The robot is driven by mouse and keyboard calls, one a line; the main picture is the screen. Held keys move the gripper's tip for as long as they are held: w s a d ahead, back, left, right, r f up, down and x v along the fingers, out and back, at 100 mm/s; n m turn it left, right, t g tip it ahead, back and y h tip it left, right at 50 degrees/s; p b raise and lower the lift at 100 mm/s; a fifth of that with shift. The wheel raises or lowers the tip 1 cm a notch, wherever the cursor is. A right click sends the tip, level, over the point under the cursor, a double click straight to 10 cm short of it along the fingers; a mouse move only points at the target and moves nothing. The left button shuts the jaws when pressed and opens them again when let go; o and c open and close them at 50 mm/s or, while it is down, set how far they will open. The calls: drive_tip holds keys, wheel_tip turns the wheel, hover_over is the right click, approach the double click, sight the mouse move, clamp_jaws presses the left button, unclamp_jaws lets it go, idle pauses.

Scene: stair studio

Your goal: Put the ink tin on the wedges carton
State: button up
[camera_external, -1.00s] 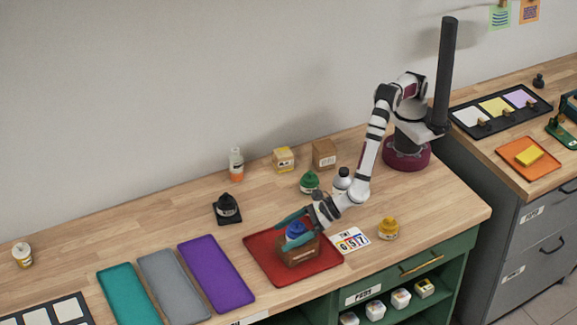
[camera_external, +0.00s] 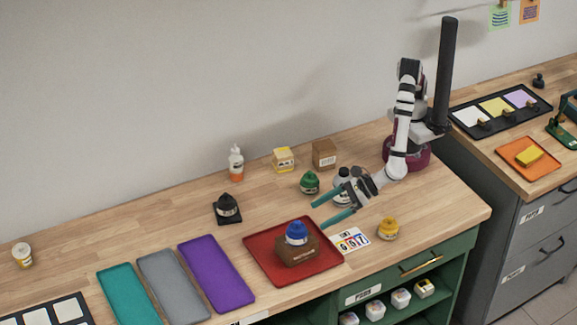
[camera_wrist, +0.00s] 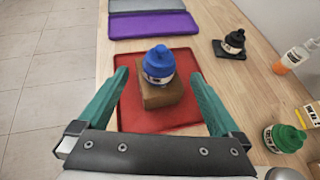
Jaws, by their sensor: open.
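The ink tin, taken to be the small pot with a blue cap (camera_external: 297,232), sits upright on top of the brown wedges carton (camera_external: 297,252). The carton rests on the red tray (camera_external: 262,246). In the wrist view the blue-capped tin (camera_wrist: 159,64) also stands on the carton (camera_wrist: 162,96), clear of both fingers. My gripper (camera_external: 333,212) is open and empty, to the right of and apart from the tin and carton. In the wrist view its teal fingers (camera_wrist: 160,100) are spread wide.
A green-capped pot (camera_external: 309,183) and a yellow pot (camera_external: 388,228) stand near my gripper. A black-capped pot (camera_external: 227,207) stands on a dark pad behind the tray. Teal, grey and purple mats (camera_external: 216,274) lie to the left. A number card (camera_external: 352,240) lies right of the tray.

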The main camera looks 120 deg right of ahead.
drive_tip(key=s+d+r+m+g+h, duration=0.2)
drive_tip(key=s+d+r+m+g, duration=0.15)
drive_tip(key=d+m, duration=0.5)
drive_tip(key=s+d+r+m+g+h, duration=0.25)
drive_tip(key=d+r+m, duration=0.2)
drive_tip(key=d, duration=0.65)
drive_tip(key=s+d+r+m+g, duration=0.2)
drive_tip(key=s+d+m+g, duration=0.1)
drive_tip(key=s+d+m, duration=0.55)
drive_tip(key=s+a+m+g+y, duration=0.1)
drive_tip(key=s+a+m+y, duration=0.2)
drive_tip(key=s+m, duration=0.5)
drive_tip(key=s+a+m+g+y, duration=0.2)
drive_tip(key=s+a+m+y, duration=0.2)
drive_tip(key=s+m, duration=0.5)
drive_tip(key=s+y, duration=0.2)
drive_tip(key=s, duration=0.1)
drive_tip(key=shift+s+f, duration=0.2)
drive_tip(key=shift+s, duration=0.1)
